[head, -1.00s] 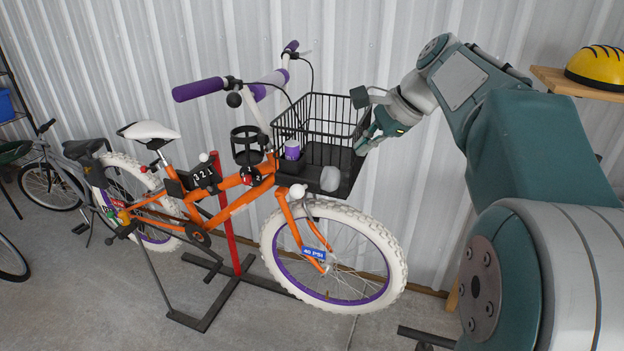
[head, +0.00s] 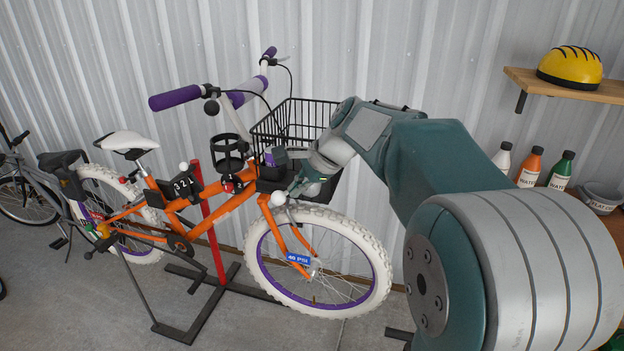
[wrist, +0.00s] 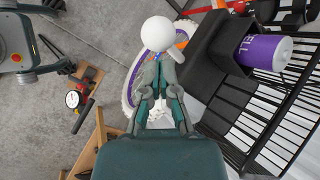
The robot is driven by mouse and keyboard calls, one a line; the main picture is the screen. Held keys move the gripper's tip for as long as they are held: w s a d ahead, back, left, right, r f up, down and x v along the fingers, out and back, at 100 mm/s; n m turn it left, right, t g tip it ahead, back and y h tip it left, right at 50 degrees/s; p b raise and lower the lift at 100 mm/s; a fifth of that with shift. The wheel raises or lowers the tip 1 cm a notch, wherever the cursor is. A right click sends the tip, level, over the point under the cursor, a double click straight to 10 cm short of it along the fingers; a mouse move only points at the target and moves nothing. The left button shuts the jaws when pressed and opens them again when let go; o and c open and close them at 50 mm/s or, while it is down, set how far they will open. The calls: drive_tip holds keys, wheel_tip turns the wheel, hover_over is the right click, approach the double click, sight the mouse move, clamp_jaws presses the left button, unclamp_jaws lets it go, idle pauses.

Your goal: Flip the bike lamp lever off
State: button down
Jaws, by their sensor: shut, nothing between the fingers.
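The orange bike (head: 215,208) stands on a red-and-black stand, with a black wire basket (head: 300,120) at its front. A white ball knob (head: 278,199) shows below the basket, above the front wheel; I take it for the lamp lever's end. The lamp body is not clear. My gripper (head: 291,192) is just right of this knob, shut and empty. In the wrist view, the white knob (wrist: 157,33) is just beyond the tips of my gripper (wrist: 164,58); I cannot tell whether they touch. My gripper hides part of the basket front.
The white front tyre (head: 375,245) is below. Another white knob (head: 184,167) is on the frame. Bottles (head: 530,167) and a yellow helmet (head: 570,66) stand at right.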

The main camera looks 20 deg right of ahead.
drive_tip(key=shift+a, duration=0.25)
drive_tip(key=shift+s+a+f+n+t+h, duration=0.15)
drive_tip(key=shift+s+f+n+t+h, duration=0.25)
drive_tip(key=shift+t, duration=0.3)
idle(0.5)
drive_tip(key=shift+s+a+f+n+t+h, duration=0.15)
drive_tip(key=shift+f+t+h, duration=0.25)
drive_tip(key=shift+f, duration=0.1)
drive_tip(key=shift+s+a+f+n+t+h, duration=0.15)
drive_tip(key=shift+f+t+h, duration=0.15)
drive_tip(key=shift+f+t, duration=0.15)
drive_tip(key=shift+r, duration=0.8)
drive_tip(key=shift+r, duration=0.1)
